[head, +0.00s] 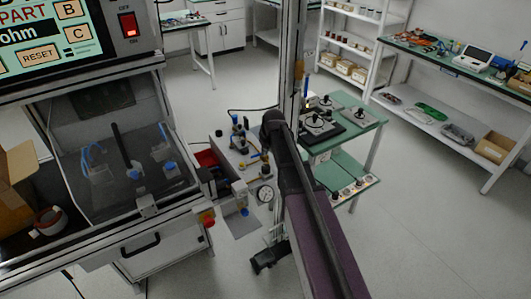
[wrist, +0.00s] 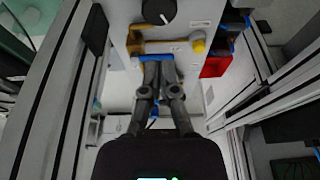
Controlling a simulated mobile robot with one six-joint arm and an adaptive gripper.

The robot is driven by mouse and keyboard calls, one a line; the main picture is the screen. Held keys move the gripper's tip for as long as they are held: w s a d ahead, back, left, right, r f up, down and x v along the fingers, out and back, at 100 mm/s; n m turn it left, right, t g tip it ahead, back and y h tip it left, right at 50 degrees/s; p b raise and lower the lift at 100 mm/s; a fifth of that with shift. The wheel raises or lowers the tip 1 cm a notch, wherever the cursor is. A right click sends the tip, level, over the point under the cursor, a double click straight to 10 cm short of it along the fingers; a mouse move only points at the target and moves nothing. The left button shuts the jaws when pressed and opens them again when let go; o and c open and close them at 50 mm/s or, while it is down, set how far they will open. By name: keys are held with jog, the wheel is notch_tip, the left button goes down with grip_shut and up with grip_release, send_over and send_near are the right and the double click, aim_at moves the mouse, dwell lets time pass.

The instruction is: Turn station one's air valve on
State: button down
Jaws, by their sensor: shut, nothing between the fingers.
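In the wrist view my gripper (wrist: 160,68) is shut, its fingertips close together. They are at a flat blue handle (wrist: 148,57), which lies crosswise just beyond them below a brass fitting (wrist: 150,46); I cannot tell whether they touch it. The fitting is on a light grey panel (wrist: 182,18), with a black round knob (wrist: 158,10) above. The head view shows the panel with its small valves and fittings (head: 240,150) beside the end of my arm. My fingers are hidden there. I cannot tell which station the valve belongs to.
A yellow knob (wrist: 198,45) and a red bin (wrist: 216,66) are right of the fitting. The enclosed bench (head: 130,165) stands left and a green table (head: 362,122) right. Open floor (head: 430,235) lies at the right.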

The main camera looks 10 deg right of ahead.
aim_at(258, 155)
jog(key=shift+b+x, duration=3.15)
jog(key=shift+x, duration=0.5)
jog(key=w, duration=0.1)
jog(key=w+a, duration=0.1)
jog(key=w, duration=0.1)
jog(key=shift+w+f, duration=0.1)
jog(key=shift+w, duration=0.05)
jog(key=shift+w+a, duration=0.1)
jog(key=shift+w, duration=0.05)
jog(key=shift+a, duration=0.2)
jog(key=shift+d, duration=0.4)
